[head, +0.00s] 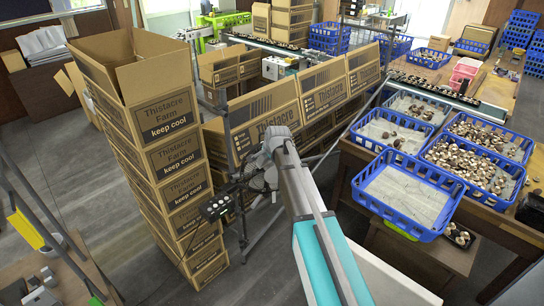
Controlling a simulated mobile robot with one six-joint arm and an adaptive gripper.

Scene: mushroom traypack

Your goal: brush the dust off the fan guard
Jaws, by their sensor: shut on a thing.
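My arm reaches from the bottom of the head view to a grey wrist near the middle. My gripper (246,184) is a small dark shape below and left of the wrist, partly hidden by it. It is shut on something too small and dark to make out. It is close to a dark metal stand beside the carton stack. I cannot pick out the fan guard or any dust on it; the area behind my wrist is hidden.
A tall stack of cartons (175,160) stands left of my gripper, with a black button box (216,208) between. More cartons (318,92) stand behind. Blue crates (405,232), some holding mushrooms, fill the table at right. Grey floor (75,175) is open at left.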

